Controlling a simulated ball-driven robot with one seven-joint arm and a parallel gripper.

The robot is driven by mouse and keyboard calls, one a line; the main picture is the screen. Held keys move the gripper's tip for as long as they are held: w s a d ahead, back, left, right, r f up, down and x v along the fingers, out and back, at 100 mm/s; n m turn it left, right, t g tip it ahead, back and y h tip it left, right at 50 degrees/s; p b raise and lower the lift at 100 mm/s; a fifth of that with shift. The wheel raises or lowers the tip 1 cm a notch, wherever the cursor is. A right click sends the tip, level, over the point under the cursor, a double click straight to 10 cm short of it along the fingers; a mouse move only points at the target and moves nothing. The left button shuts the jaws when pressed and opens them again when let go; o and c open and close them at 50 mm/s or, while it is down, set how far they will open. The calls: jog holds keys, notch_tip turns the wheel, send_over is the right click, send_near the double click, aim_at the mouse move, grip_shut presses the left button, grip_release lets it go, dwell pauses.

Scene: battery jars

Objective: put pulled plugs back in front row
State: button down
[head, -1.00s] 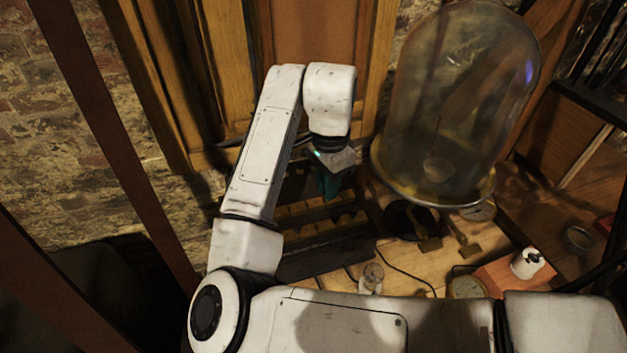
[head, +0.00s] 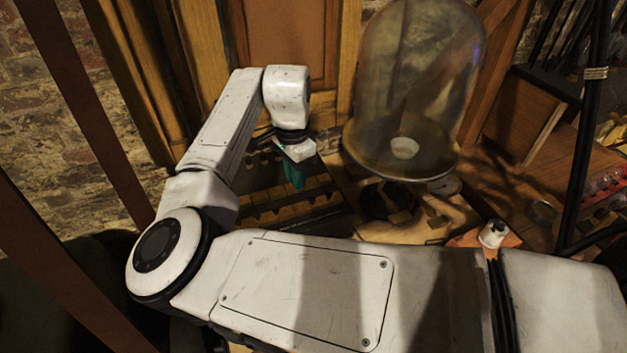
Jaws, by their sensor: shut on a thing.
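My gripper (head: 293,172) hangs over the battery rack (head: 300,213), fingers pointing down. Its teal fingers are small in view, and whatever is between them is too small and dark to make out. The rack is dark with several yellowish-brown rows. I cannot tell which of its holes have plugs in them, and I cannot tell if the fingers touch the rack. My arm hides the rack's left and front parts.
Small brass parts lie on the wooden bench (head: 455,215). A dark cable post (head: 580,130) rises at far right.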

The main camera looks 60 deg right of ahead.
jog(key=f+b, duration=0.3)
jog(key=w+f+b, duration=0.1)
jog(key=f, duration=0.1)
jog(key=shift+a+f, duration=0.15)
jog(key=shift+f, duration=0.05)
jog(key=shift+s+f, duration=0.1)
jog(key=shift+f, duration=1.2)
dwell(1.6)
jog(key=c, duration=1)
grip_release()
jog(key=shift+o, duration=0.2)
notch_tip(320, 180, up, 11)
jog(key=b, duration=0.1)
